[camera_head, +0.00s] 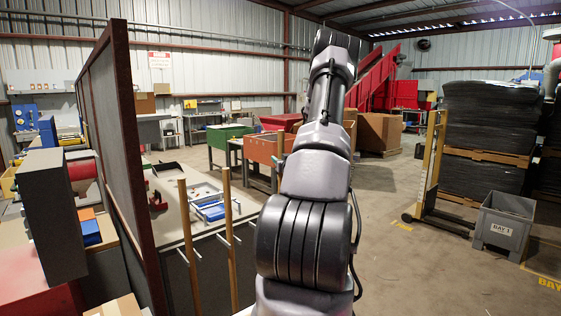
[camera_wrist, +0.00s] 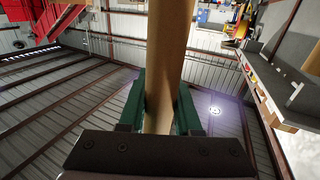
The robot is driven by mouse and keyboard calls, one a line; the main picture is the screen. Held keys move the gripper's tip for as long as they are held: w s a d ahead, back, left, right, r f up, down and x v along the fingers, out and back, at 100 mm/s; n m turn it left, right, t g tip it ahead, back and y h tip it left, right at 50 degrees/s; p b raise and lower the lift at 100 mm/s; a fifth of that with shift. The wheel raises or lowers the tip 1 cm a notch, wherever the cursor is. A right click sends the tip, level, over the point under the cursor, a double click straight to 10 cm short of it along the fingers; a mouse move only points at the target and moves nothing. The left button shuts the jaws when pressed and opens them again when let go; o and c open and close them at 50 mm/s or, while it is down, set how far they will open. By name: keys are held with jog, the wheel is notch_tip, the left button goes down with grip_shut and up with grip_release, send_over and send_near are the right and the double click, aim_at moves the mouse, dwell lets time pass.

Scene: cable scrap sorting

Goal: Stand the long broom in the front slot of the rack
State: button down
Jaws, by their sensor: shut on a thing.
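In the wrist view my gripper (camera_wrist: 161,88) has its green fingers on both sides of a round wooden handle, shut on it. I take this handle to be the long broom (camera_wrist: 169,38); its ends and bristles are out of view. In the head view my arm rises through the middle and the gripper and held broom cannot be made out. Left of my arm, two upright wooden poles (camera_head: 190,245) (camera_head: 229,240) stand among pale horizontal pegs, which look like the rack (camera_head: 208,234). I cannot tell which slot is the front one.
A tall framed panel (camera_head: 112,120) stands left of the pegs, beside a worktable with a blue-and-white tray (camera_head: 213,205). Orange and green bins (camera_head: 265,147) stand behind. A grey bin (camera_head: 505,222) and a yellow pallet jack (camera_head: 430,165) are at right.

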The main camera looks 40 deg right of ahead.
jog(key=shift+w+a, duration=0.15)
jog(key=shift+w, duration=1.95)
jog(key=shift+w+a, duration=0.15)
jog(key=shift+w, duration=2.1)
jog(key=shift+w+a, duration=0.2)
jog(key=shift+w, duration=2)
jog(key=shift+f, duration=0.25)
jog(key=c, duration=0.5)
grip_release()
jog(key=shift+o, duration=0.2)
jog(key=shift+f, duration=0.1)
